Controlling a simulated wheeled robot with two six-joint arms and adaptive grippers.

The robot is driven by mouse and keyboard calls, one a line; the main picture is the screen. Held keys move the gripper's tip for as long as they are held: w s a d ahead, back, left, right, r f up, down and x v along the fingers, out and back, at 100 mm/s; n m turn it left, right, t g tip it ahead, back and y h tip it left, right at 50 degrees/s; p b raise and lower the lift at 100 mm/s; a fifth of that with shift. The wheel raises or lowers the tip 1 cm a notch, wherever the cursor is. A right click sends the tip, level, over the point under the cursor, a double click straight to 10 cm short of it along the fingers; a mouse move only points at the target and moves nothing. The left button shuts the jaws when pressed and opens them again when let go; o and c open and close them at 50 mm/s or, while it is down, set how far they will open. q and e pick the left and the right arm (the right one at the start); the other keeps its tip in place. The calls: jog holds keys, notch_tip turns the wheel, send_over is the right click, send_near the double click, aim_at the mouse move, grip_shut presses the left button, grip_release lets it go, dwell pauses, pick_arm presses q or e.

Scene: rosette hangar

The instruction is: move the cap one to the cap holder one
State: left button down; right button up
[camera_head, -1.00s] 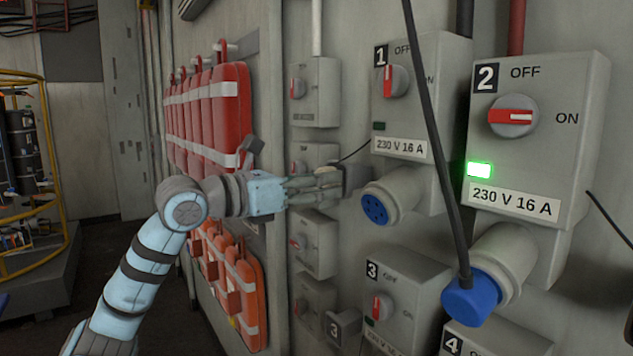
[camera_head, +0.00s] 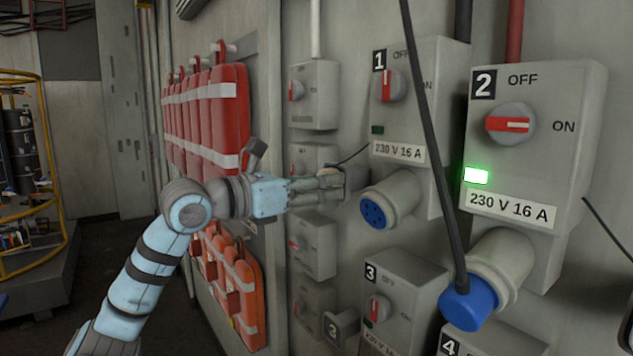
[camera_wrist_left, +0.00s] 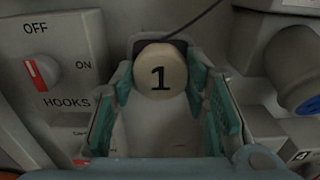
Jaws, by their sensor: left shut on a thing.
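Cap one is a pale round cap marked 1 (camera_wrist_left: 158,76), with a thin dark cord running up and right from behind it. My left gripper (camera_head: 328,184) is shut on the cap, its teal fingers on both sides of it in the left wrist view (camera_wrist_left: 160,90). A dark part behind the cap (camera_wrist_left: 181,46), close to the wall, looks like cap holder one. The cap and fingers mostly cover it, and I cannot tell whether the cap is seated in it. The open blue socket (camera_head: 376,211) of box 1 is just right of the gripper. My right gripper is not in view.
Switch box 1 (camera_head: 407,95) and box 2 (camera_head: 537,100), with a lit green lamp, stand out from the wall. A blue plug (camera_head: 468,307) with a hanging black cable is in box 2's socket. Small grey switch boxes (camera_head: 314,95) and red bags (camera_head: 206,118) are to the left.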

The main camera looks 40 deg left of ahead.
pick_arm(q)
jog(key=shift+w, duration=0.1)
jog(key=c, duration=0.8)
grip_release()
jog(key=shift+c, duration=0.2)
notch_tip(320, 180, up, 10)
